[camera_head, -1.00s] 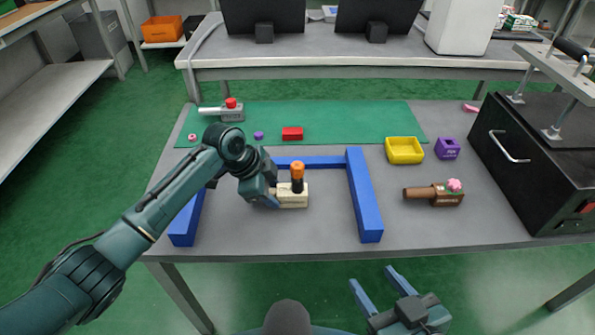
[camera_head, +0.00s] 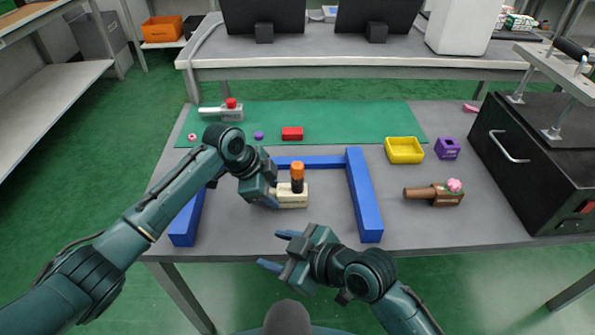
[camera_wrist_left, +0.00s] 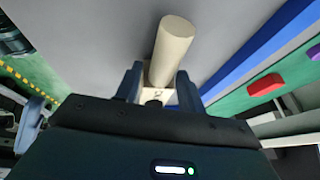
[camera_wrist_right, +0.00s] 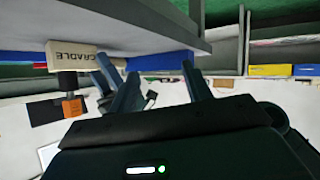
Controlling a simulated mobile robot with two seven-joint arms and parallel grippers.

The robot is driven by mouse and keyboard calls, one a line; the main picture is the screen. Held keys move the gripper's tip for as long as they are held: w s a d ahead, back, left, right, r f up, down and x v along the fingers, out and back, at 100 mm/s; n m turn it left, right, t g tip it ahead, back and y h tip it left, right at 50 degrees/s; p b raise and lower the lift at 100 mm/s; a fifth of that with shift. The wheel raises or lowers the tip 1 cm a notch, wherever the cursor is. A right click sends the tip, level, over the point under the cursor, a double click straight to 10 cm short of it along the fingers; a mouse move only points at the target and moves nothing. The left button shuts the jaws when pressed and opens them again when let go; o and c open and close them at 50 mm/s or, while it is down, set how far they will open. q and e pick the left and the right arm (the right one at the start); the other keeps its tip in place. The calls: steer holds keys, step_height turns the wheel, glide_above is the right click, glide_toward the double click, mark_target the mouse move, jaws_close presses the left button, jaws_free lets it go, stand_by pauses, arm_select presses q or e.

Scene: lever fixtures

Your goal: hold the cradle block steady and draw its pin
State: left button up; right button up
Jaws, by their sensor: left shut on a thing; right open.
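The cradle block (camera_head: 293,200) is a small cream block on the grey table, inside the blue frame. Its pin (camera_head: 297,172) stands upright from the top, with an orange head above a black part. My left gripper (camera_head: 272,198) is shut on the block's left end; in the left wrist view a cream cylinder (camera_wrist_left: 173,50) shows at its fingers. My right gripper (camera_head: 275,250) is open and empty, at the table's front edge below the block, apart from it. The right wrist view shows the block's CRADLE label (camera_wrist_right: 72,53) and the pin's orange head (camera_wrist_right: 72,106), beside the fingers.
Blue bars (camera_head: 364,195) surround the block at left, back and right; the front is free. A brown handled block (camera_head: 446,197), yellow bin (camera_head: 404,150) and purple box (camera_head: 447,148) lie right. A green mat (camera_head: 350,117) holds a red block (camera_head: 292,133). A black box (camera_head: 530,150) stands far right.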

steer(key=w+a+r+n+g, duration=0.3)
steer(key=a+n+g, duration=0.2)
steer(key=n, duration=0.3)
step_height(320, 180, up, 12)
steer(key=r+n+g+h, duration=0.1)
steer(key=n+g+h, duration=0.1)
steer(key=n+h, duration=0.75)
glide_above(297, 165)
steer(key=shift+s+f+m, duration=0.15)
steer(key=shift+f+m, duration=0.1)
steer(key=shift+d, duration=0.1)
steer(key=shift+f, duration=0.35)
steer(key=f, duration=1.1)
steer(key=shift+w+f, duration=0.1)
steer(key=shift+w, duration=0.1)
